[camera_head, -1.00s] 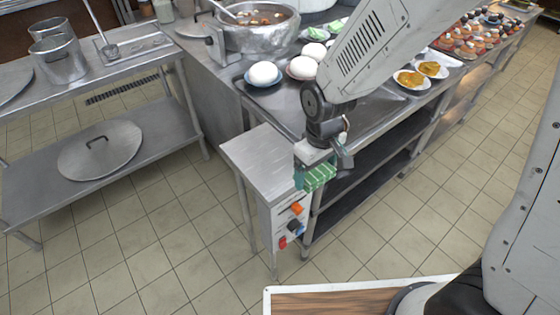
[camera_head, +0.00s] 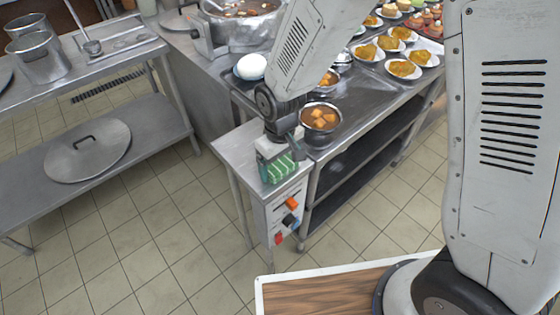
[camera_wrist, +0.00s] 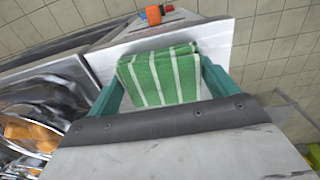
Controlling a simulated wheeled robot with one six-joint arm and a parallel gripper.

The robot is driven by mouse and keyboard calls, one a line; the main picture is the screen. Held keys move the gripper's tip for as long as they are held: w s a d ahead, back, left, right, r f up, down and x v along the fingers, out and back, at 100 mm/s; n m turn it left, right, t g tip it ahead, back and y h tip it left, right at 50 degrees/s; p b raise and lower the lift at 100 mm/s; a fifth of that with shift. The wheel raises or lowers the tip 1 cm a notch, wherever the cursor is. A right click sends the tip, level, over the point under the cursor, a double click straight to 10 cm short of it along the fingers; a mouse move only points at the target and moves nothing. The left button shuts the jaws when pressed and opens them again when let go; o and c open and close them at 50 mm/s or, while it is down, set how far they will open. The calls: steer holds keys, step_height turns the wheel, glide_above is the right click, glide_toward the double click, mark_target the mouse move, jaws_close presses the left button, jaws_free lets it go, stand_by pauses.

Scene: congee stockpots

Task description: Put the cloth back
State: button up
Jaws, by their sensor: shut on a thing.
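The cloth (camera_head: 279,169) is green with white stripes and folded into a small block. My gripper (camera_head: 278,163) is shut on it, at the small steel side counter at the left end of the long counter. In the wrist view the cloth (camera_wrist: 165,75) sits between the teal fingers of my gripper (camera_wrist: 160,85), with a pale flat surface behind it. I cannot tell whether the cloth touches the small counter (camera_head: 234,156) or hangs just above it.
A steel bowl of orange chunks (camera_head: 320,118) stands close right of my gripper. Plates of yellow food (camera_head: 403,68) lie farther back. Orange, black and red knobs (camera_head: 291,203) are on the small counter's front. A large pot (camera_head: 245,25) stands behind. The small counter's left part is bare.

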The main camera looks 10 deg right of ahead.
mark_target(280, 162)
steer(key=shift+f, duration=0.15)
steer(key=o, duration=0.9)
steer(key=shift+c, duration=0.2)
steer(key=s+d+r+m, duration=0.1)
steer(key=d+r, duration=0.2)
steer(key=r, duration=0.6)
steer(key=s+d+r+m, duration=0.1)
steer(key=d+r, duration=0.2)
steer(key=r, duration=0.6)
steer(key=s+d+r+m, duration=0.2)
steer(key=s+d+r, duration=0.2)
steer(key=s+d, duration=0.3)
steer(key=s+d+r+m+t, duration=0.1)
steer(key=s+d+r+m, duration=0.1)
steer(key=s+d+r, duration=0.3)
steer(key=s+d, duration=0.3)
steer(key=s, duration=0.2)
steer(key=shift+s+m, duration=0.3)
steer(key=shift+m, duration=0.1)
